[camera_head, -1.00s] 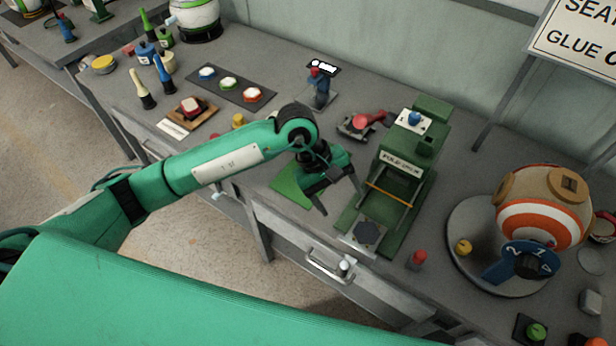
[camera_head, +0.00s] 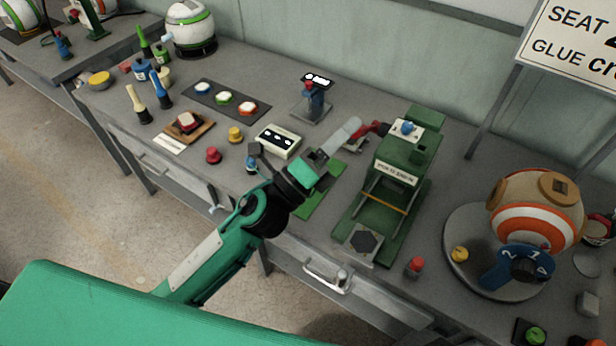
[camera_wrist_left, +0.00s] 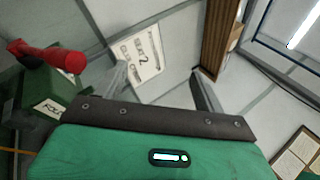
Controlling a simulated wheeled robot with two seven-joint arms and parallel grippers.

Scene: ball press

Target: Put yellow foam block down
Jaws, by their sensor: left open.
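My left gripper (camera_head: 343,133) reaches over the bench just left of the green press (camera_head: 398,170), its fingers pointing toward the back. In the left wrist view the gripper (camera_wrist_left: 158,80) has its fingers spread, with nothing between them. I cannot make out a yellow foam block for certain. A yellow rounded piece (camera_head: 98,79) lies at the bench's left end, and a small yellow knob (camera_head: 235,134) stands left of my gripper. A flat green pad (camera_head: 320,200) lies partly hidden behind my wrist. My right gripper is not in view.
The press's red lever (camera_head: 374,129) is close to my fingers and also shows in the left wrist view (camera_wrist_left: 62,58). A white box (camera_head: 278,140) stands beside my wrist. A striped ball (camera_head: 535,215) sits on a round grey base at right.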

